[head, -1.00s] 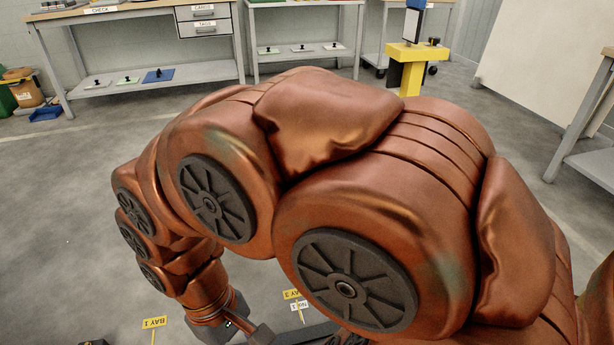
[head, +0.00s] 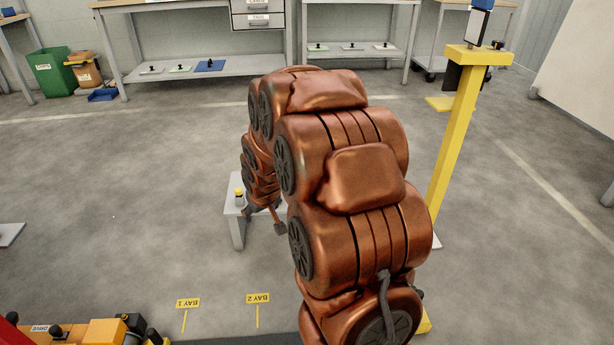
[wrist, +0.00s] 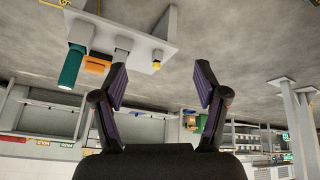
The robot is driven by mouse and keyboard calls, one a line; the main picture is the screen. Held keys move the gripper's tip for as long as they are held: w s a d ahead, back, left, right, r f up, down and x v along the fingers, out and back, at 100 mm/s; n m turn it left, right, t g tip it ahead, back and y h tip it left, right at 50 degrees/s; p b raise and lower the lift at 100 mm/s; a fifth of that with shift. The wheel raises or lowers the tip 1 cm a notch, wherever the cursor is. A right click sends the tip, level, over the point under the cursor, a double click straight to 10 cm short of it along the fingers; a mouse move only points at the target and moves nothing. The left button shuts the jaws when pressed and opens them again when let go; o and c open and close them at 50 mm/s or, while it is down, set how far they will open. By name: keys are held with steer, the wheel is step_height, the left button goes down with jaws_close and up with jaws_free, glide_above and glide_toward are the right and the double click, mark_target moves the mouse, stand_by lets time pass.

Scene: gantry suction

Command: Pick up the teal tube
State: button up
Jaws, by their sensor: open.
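In the wrist view, which looks upside down, the teal tube (wrist: 72,66) is at the upper left, on a small grey stand (wrist: 128,25). An orange block (wrist: 97,63) is right beside the tube. My gripper (wrist: 162,72) is open with nothing between its fingers. Its fingers point towards the stand, and the tube lies outside them, to the left. In the head view my gripper (head: 275,222) shows partly beside the same stand (head: 237,232). The tube is hidden there behind my arm.
The stand also holds a yellow-topped piece (wrist: 157,57) and a grey piece (wrist: 122,52). A yellow post (head: 455,130) stands right of my arm. A bench (head: 185,65) lines the back wall. Orange equipment (head: 105,332) is at lower left. Open floor lies left of the stand.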

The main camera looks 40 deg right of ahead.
steer(key=w+d+f+t+h, duration=0.1)
steer(key=w+d+f+t, duration=0.2)
steer(key=d, duration=0.5)
steer(key=w+d+f+m+t+h+b, duration=0.1)
steer(key=w+d+t, duration=0.1)
steer(key=w+d, duration=0.4)
steer(key=w+d+f+t+h, duration=0.1)
steer(key=w+d+f+t, duration=0.15)
steer(key=d, duration=0.65)
steer(key=s+d+m+t+h, duration=0.1)
steer(key=s+d+t, duration=0.25)
steer(key=d, duration=0.25)
steer(key=shift+f+b+x, duration=0.15)
steer(key=shift+b+x, duration=0.8)
steer(key=shift+x, duration=0.9)
steer(key=shift+f+b+x, duration=0.1)
steer(key=shift+b+x, duration=0.85)
steer(key=shift+x, duration=0.85)
steer(key=shift+w+d+r, duration=0.2)
steer(key=shift+w+d, duration=0.05)
steer(key=shift+w, duration=0.35)
steer(key=shift+c, duration=0.3)
jaws_close()
